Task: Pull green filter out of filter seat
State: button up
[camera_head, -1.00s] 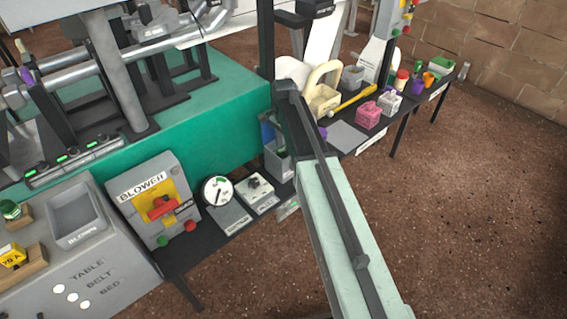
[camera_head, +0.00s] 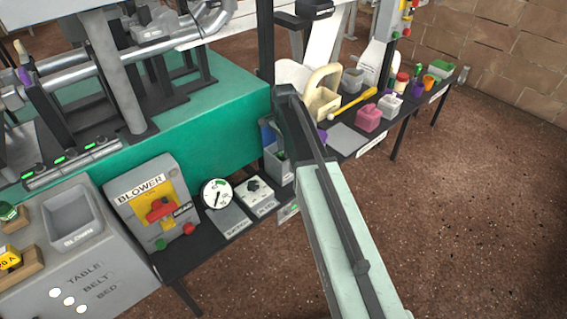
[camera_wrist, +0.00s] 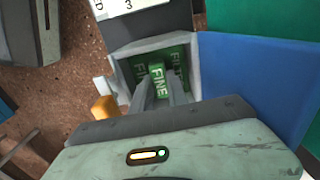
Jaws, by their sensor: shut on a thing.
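In the wrist view, my gripper (camera_wrist: 157,88) reaches into an open grey box-like seat (camera_wrist: 197,75). The lower part of the filter is hidden by my fingers and wrist. In the head view my arm covers the gripper; a grey open bin (camera_head: 276,168) shows just left of the arm.
In the wrist view, a blue panel (camera_wrist: 240,85) stands close on the right and an orange piece (camera_wrist: 103,108) on the left. In the head view, the blower panel (camera_head: 152,205), a gauge (camera_head: 216,193) and a pink container (camera_head: 368,118) stand around my arm.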

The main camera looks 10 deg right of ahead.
jog(key=shift+w+a, duration=0.1)
jog(key=shift+w, duration=0.05)
grip_shut()
jog(key=shift+r+p, duration=0.65)
jog(key=shift+p, duration=0.05)
dwell(0.3)
notch_tip(320, 180, up, 8)
jog(key=p, duration=0.8)
dwell(1.3)
jog(key=shift+r+p, duration=1.5)
